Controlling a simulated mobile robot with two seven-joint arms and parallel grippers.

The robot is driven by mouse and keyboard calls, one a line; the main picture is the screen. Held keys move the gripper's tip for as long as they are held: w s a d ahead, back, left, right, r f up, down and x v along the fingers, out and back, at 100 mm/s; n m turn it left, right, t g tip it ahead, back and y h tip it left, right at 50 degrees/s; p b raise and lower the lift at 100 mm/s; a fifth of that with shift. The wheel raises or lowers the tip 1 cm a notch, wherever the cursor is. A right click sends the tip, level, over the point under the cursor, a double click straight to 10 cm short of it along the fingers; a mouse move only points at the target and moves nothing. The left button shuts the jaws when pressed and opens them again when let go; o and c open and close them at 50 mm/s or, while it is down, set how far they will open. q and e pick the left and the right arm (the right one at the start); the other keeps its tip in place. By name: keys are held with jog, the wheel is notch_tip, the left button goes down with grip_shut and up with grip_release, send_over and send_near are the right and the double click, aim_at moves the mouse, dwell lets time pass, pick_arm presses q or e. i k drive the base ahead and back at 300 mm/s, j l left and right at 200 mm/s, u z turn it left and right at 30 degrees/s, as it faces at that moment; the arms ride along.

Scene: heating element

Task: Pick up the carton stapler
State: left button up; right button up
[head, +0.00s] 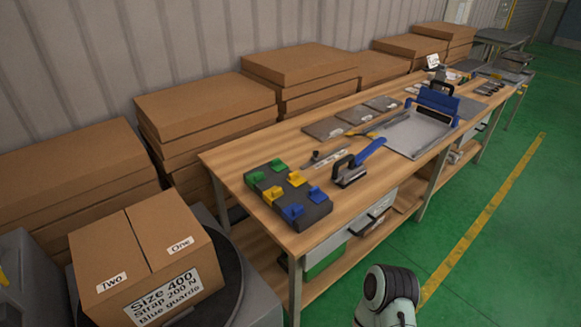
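A hand tool with a blue bar, a black grip and a grey metal base (360,162) lies near the front edge of the wooden workbench (230,160). It looks like the carton stapler, but it is too small to be sure. Nothing is holding it. Part of my arm (388,293) shows at the bottom, below and right of the tool and apart from the bench. Neither of my grippers is in view.
A dark block with green, yellow and blue guards (290,192) lies left of the tool. A blue-and-grey device (422,128) lies to its right. A labelled carton (142,250) stands at lower left. Flat carton stacks (205,103) line the wall. Green floor is clear at right.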

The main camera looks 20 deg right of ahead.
aim_at(343, 178)
jog(key=l+u, duration=0.25)
jog(key=u, duration=0.15)
jog(key=l+u, duration=0.55)
jog(key=u, duration=0.25)
jog(key=k+l+u, duration=0.1)
jog(key=l+u, duration=0.15)
jog(key=k+l+u, duration=0.1)
jog(key=l+u, duration=0.15)
jog(key=l, duration=0.15)
jog(key=k+l+u, duration=0.35)
jog(key=l, duration=0.2)
jog(key=k+l+u, duration=0.1)
jog(key=l, duration=0.25)
jog(key=k+l+u, duration=0.15)
jog(key=k+l, duration=0.15)
